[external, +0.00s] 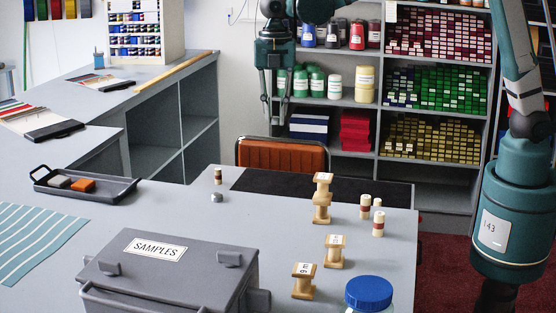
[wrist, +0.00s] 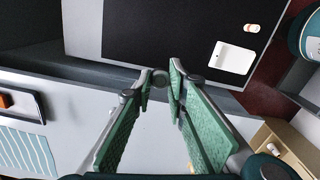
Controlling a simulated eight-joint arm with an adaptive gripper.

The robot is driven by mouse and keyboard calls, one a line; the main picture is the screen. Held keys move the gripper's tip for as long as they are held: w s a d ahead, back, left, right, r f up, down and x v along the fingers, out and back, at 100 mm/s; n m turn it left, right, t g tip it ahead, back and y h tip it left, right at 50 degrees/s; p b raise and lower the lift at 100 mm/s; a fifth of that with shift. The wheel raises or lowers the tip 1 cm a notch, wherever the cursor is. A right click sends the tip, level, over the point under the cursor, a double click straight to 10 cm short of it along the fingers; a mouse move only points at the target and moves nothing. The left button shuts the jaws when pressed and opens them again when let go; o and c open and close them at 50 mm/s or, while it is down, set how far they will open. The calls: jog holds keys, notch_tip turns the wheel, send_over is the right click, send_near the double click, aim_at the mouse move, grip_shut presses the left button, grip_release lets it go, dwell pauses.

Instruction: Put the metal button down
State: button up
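The metal button (wrist: 160,77) shows in the wrist view as a small round grey piece between my fingertips. My gripper (wrist: 161,88) is closed in on it, with the two green-padded fingers on either side. In the external view my gripper (external: 274,118) hangs in the air, fingers down, above and behind the counter's far edge. The button is too small to make out there.
On the grey counter (external: 180,210) stand a dark SAMPLES box (external: 190,262), several wooden spools (external: 334,251), a small silver knob-like thing (external: 217,197) and a black tray (external: 117,194). The dark mat (external: 300,186) at the far edge is mostly clear. An orange chair (external: 282,155) stands behind.

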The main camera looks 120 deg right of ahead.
jog(key=s+d+m+b, duration=0.2)
jog(key=s+d, duration=0.7)
jog(key=d, duration=0.4)
notch_tip(320, 180, down, 22)
jog(key=shift+w+a+r, duration=0.15)
jog(key=shift+a, duration=0.15)
jog(key=shift+f+b, duration=0.55)
jog(key=shift+f, duration=2.6)
jog(key=shift+f+b, duration=0.3)
jog(key=shift+f, duration=1.55)
jog(key=shift+f, duration=0.2)
jog(key=o, duration=0.7)
jog(key=shift+c, duration=0.2)
